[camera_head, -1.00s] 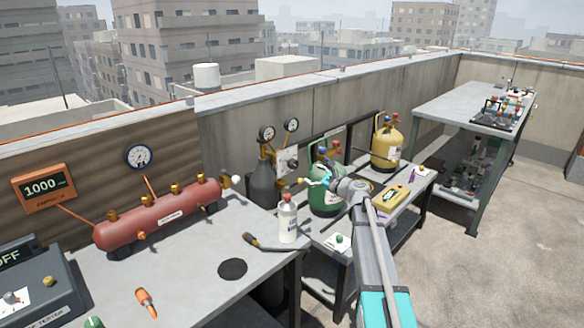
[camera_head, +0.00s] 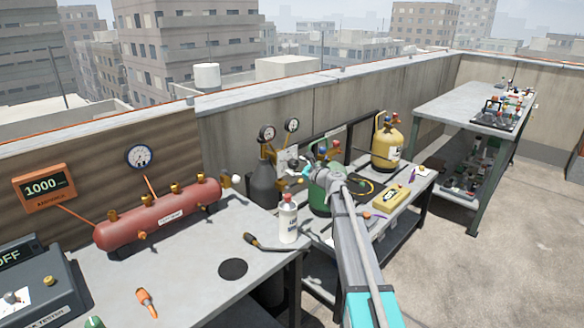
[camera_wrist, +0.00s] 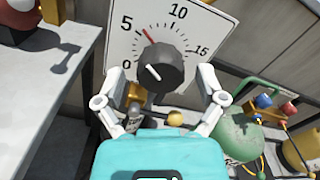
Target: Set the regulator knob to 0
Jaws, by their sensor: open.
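The regulator knob (camera_wrist: 160,66) is dark and round, on a white dial plate (camera_wrist: 200,25) marked 0, 5, 10 and 15. A pale line on the knob's face slants, with its upper end to the left. A red line shows on the plate just above the knob, near the 5. I cannot tell which number the knob is set at. My gripper (camera_wrist: 161,76) is open, its fingers on either side of the knob in the wrist view; contact cannot be told. In the head view my gripper (camera_head: 306,170) is close to the plate (camera_head: 287,158), partly covering the regulator.
A green cylinder (camera_head: 319,200) stands right beside my gripper, and a yellow cylinder (camera_head: 387,148) farther right. A dark cylinder (camera_head: 264,185) with gauges is to the left.

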